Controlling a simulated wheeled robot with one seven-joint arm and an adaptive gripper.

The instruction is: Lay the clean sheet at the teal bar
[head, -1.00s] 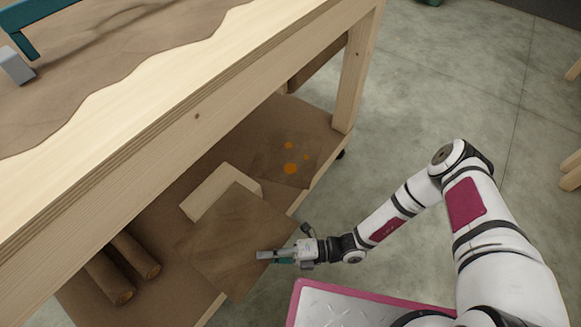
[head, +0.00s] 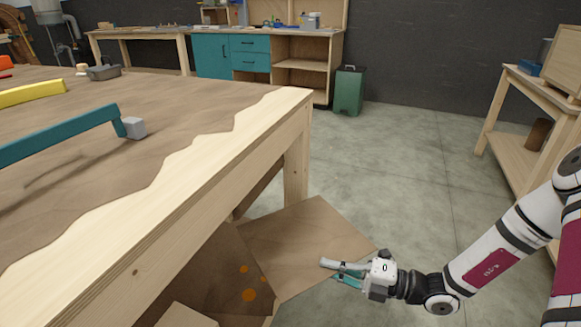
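A plain brown sheet (head: 305,235) with no visible stains is held out to the left of my gripper (head: 340,270). The gripper's fingers are shut on the sheet's right edge, beside the workbench. A brown sheet with orange spots (head: 228,262) lies on the bench's lower shelf, partly covered by the held sheet.
The workbench (head: 190,195) has brown paper with a ragged edge on its top. A green bin (head: 348,92) and a side table (head: 525,100) stand beyond. The floor between is clear.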

